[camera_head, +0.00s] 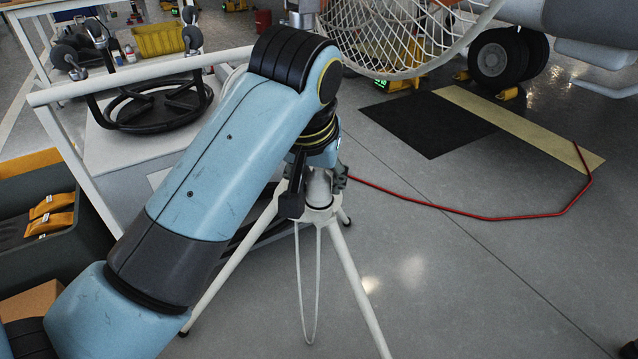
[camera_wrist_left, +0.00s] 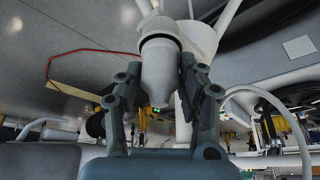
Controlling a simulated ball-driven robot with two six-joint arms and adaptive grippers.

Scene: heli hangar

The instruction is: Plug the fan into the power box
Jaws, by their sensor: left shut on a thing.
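The fan's white wire cage (camera_head: 400,35) fills the top middle of the head view. It stands over a white tripod (camera_head: 355,275). My left gripper (camera_head: 318,185) is at the tripod's hub, its fingers on either side of a pale tapered piece. In the left wrist view the gripper (camera_wrist_left: 160,100) is shut on this piece (camera_wrist_left: 158,70), which looks like the fan's plug. A thin white cable (camera_head: 302,270) hangs in a loop below the hub. A yellow device with a green display (camera_head: 382,84) stands behind the cage; I cannot tell whether it is the power box.
A white cart (camera_head: 140,70) stands close on the left, with a dark bin (camera_head: 85,225) in front. A red cable (camera_head: 490,218) lies on the floor at the right. A black mat (camera_head: 425,122) and an aircraft wheel (camera_head: 497,58) are behind.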

